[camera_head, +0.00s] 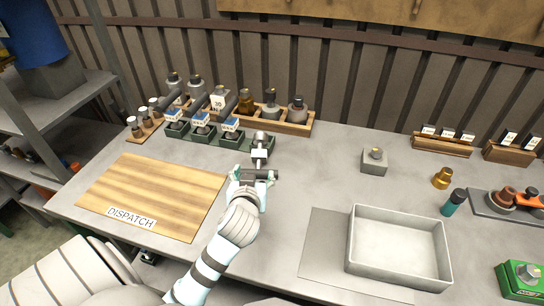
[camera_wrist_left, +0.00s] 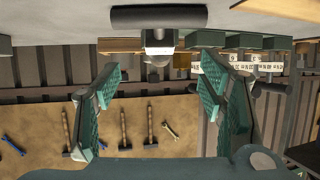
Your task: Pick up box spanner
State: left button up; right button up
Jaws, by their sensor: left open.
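A T-shaped tool, which looks like the box spanner, has a dark cross bar (camera_head: 265,174) and a silver, pale-labelled part (camera_head: 260,152) beside the right end of the dark green rack (camera_head: 235,143). In the left wrist view its dark bar (camera_wrist_left: 160,17) lies across the top, with a silver stub (camera_wrist_left: 158,45) below it in the picture. My left gripper (camera_head: 252,178) is open at the bar. In the wrist view the left gripper's green pads (camera_wrist_left: 160,70) are wide apart, with nothing gripped between them. Contact with the bar cannot be told. My right gripper is not in view.
The green rack also holds several dark-handled, labelled tools. A wooden rack of bottles (camera_head: 285,123) stands behind. A wooden DISPATCH board (camera_head: 160,185) lies left. A grey tray (camera_head: 398,215) and grey block (camera_head: 374,167) are right. The bench between rack and block is clear.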

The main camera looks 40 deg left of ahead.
aim_at(259, 158)
pick_arm(q)
jog(key=x, duration=0.3)
jog(key=shift+w+r, duration=0.2)
jog(key=shift+w, duration=0.05)
jog(key=w+a, duration=0.1)
jog(key=w+a+f+b, duration=0.1)
jog(key=a, duration=0.1)
jog(key=shift+w+f, duration=0.2)
jog(key=shift+w, duration=0.1)
jog(key=b+x, duration=0.1)
jog(key=x, duration=0.2)
jog(key=d+b+x, duration=0.1)
jog(key=x, duration=0.2)
jog(key=shift+w+f, duration=0.15)
jog(key=shift+w, duration=0.05)
jog(key=shift+w+a, duration=0.15)
jog(key=shift+c, duration=0.2)
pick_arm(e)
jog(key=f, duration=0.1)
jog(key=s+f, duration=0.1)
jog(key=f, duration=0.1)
pick_arm(q)
grip_shut()
